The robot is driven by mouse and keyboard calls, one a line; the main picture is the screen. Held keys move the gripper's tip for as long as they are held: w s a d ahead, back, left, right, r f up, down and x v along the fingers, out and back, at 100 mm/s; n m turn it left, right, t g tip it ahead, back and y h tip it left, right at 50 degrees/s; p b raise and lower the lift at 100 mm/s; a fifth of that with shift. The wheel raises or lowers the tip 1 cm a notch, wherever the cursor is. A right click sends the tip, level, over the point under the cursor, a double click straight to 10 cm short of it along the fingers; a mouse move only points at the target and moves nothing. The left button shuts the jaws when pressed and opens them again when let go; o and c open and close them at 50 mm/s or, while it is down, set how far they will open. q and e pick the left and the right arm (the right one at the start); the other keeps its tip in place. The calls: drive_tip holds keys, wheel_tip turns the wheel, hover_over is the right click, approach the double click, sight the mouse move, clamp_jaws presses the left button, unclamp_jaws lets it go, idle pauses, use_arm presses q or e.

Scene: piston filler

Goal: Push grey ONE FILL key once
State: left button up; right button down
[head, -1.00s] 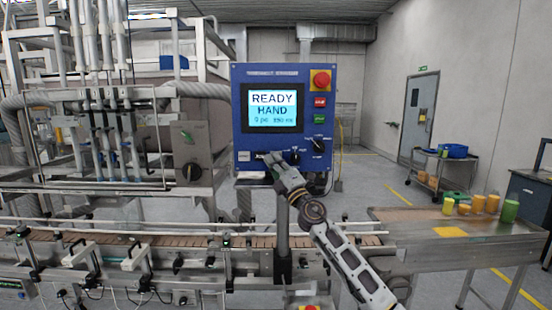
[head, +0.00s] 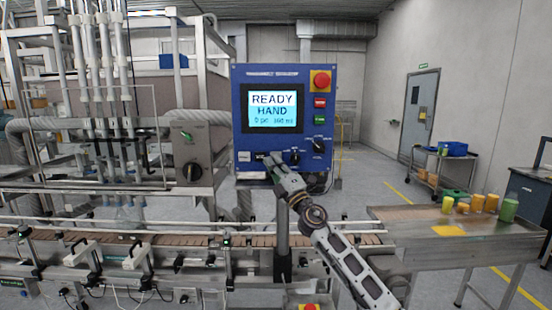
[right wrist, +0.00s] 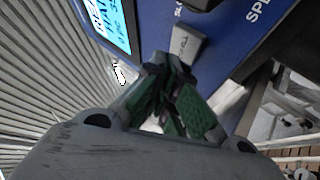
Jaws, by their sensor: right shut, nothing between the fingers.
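The blue control panel (head: 285,82) stands upright, with a lit screen (head: 272,108) reading READY HAND. A pale grey key (head: 244,156) is at its lower left; its label is too small to read. My right gripper (head: 271,160) is shut and empty in front of the panel's lower edge, to the right of that key. In the right wrist view, the closed fingertips (right wrist: 165,66) are close to a grey key (right wrist: 186,42) on the blue face. I cannot tell whether they touch it. My left gripper is out of view.
A red emergency button (head: 320,80), red key (head: 320,102), green key (head: 319,119) and black knobs (head: 318,146) share the panel. A conveyor (head: 190,239) runs below. Yellow and green containers (head: 478,202) stand on the table at right.

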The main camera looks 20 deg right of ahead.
drive_tip(key=shift+s+a+p, duration=0.2)
drive_tip(key=shift+s+p, duration=0.25)
drive_tip(key=shift+s, duration=0.35)
drive_tip(key=shift+s+a+p, duration=0.25)
drive_tip(key=shift+s+p, duration=0.15)
drive_tip(key=shift+s, duration=0.35)
drive_tip(key=shift+s+a+p, duration=0.2)
drive_tip(key=shift+s+p, duration=0.25)
drive_tip(key=shift+s, duration=0.35)
